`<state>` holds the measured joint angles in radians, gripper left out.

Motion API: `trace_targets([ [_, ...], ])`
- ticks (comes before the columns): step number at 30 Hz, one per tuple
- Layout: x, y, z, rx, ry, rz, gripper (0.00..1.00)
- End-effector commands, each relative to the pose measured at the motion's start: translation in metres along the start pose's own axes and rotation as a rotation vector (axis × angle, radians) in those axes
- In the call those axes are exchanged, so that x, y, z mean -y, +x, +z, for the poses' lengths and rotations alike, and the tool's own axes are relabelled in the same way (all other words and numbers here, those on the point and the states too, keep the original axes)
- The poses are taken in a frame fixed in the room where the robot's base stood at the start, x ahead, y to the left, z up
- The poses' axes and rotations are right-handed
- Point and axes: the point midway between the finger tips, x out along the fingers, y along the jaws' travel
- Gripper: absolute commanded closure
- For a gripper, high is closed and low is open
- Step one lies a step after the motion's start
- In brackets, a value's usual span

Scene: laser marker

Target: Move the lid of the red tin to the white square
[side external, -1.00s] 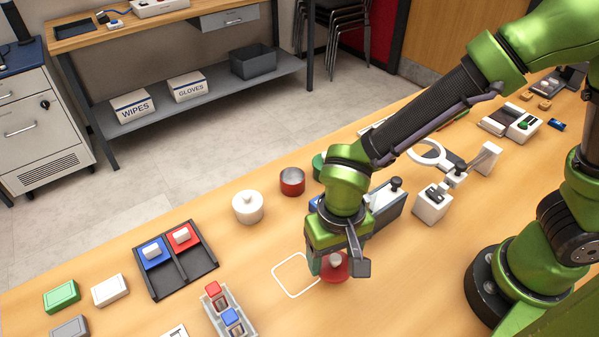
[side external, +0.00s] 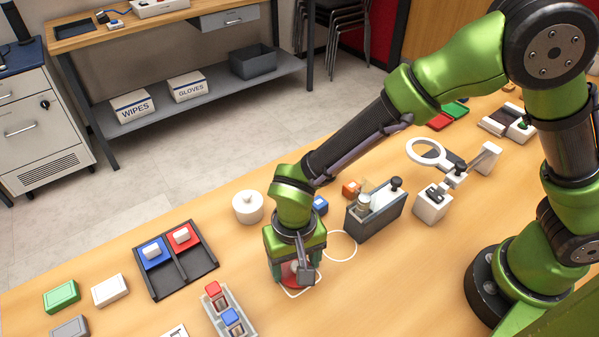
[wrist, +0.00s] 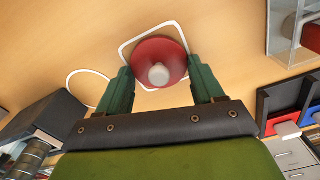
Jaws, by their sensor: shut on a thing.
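My gripper (side external: 296,272) is shut on the red lid (side external: 288,271) in the side external view. In the wrist view, the round red lid (wrist: 172,50) with its pale knob sits between the two green fingers of my gripper (wrist: 160,78). The lid is over the white square outline (wrist: 122,46), whose edges show around it. The square's front edge (side external: 298,294) also shows below the gripper in the side external view. I cannot tell whether the lid touches the table. The red tin is not visible now; my arm covers its earlier place.
A white lidded jar (side external: 248,208) stands behind and left of my gripper. A dark tray (side external: 206,270) with blue and red lidded items lies left, and a clear rack (side external: 240,322) front left. A grey box (side external: 376,215) and a magnifier stand (side external: 430,205) are right. A white circle (side external: 354,240) lies empty.

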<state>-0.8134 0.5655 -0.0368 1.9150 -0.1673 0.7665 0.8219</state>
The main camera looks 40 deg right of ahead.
Motion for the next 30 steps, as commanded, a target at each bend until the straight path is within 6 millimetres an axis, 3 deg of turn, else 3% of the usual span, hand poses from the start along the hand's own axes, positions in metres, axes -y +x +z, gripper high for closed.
trace_targets([
  [2, 0.0, 0.003, 0.0, 0.001, 0.0, 0.001, 0.61],
  [3, 0.0, 0.003, 0.0, 0.0, 0.0, 0.0, 0.31],
  [8, 0.0, 0.003, 0.0, 0.0, 0.0, 0.0, 0.07],
  [20, 0.001, -0.007, 0.0, -0.002, -0.001, -0.003, 0.07],
  [30, 0.001, -0.076, -0.001, -0.003, 0.0, -0.005, 0.07],
])
